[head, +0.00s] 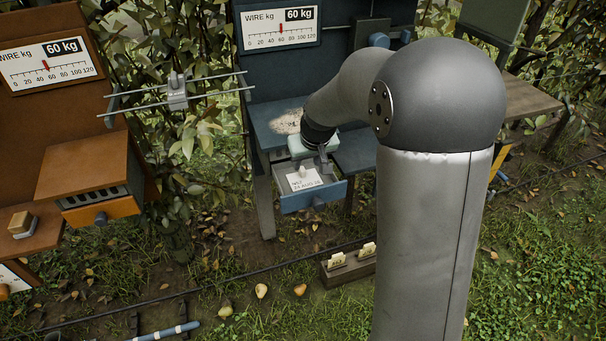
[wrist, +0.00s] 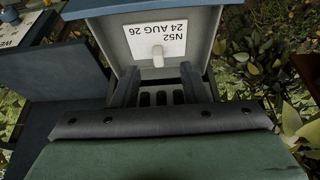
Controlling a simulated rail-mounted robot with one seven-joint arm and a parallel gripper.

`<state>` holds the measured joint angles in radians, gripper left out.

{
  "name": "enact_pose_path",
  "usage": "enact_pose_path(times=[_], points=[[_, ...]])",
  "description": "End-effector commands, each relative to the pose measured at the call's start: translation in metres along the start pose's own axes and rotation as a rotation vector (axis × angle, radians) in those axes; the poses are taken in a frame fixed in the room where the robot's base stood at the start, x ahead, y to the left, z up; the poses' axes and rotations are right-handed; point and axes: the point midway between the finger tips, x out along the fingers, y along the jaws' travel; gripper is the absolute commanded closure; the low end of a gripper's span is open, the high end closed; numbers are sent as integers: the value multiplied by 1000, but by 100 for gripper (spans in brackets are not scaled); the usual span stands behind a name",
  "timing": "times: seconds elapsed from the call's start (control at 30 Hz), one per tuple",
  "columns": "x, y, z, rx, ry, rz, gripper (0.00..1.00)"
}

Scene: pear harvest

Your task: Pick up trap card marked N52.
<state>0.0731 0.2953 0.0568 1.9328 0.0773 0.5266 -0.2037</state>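The trap card marked N52 (head: 304,180) is white, with "24 AUG 26" below the mark and a small pale upright tab. It lies in a pulled-out blue drawer (head: 318,199) of the blue station. In the wrist view the card (wrist: 142,40) appears upside down, just beyond my fingertips. My gripper (wrist: 158,74) is open and empty, its two dark fingers apart with the tab lined up between them. In the head view my gripper (head: 322,160) is at the drawer's back right; my arm hides part of the station.
A brown station at left has an orange drawer (head: 100,210). A dark wooden block (head: 348,269) with two small cream cards stands on the ground. A wire clamp (head: 177,92) hangs between the stations. Fallen pears (head: 261,291) lie on the grass.

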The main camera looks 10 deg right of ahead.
Motion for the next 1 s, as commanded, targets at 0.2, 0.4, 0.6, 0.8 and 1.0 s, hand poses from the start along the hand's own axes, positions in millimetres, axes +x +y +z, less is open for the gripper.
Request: enact_pose_path(times=[0.2, 0.4, 0.6, 0.8, 1.0], points=[[23, 0, 0, 0, -1, 0, 60], [40, 2, -4, 1, -3, 0, 60], [69, 3, -7, 0, -2, 0, 60], [76, 3, -7, 0, 1, 0, 60], [76, 3, -7, 0, 0, 0, 82]])
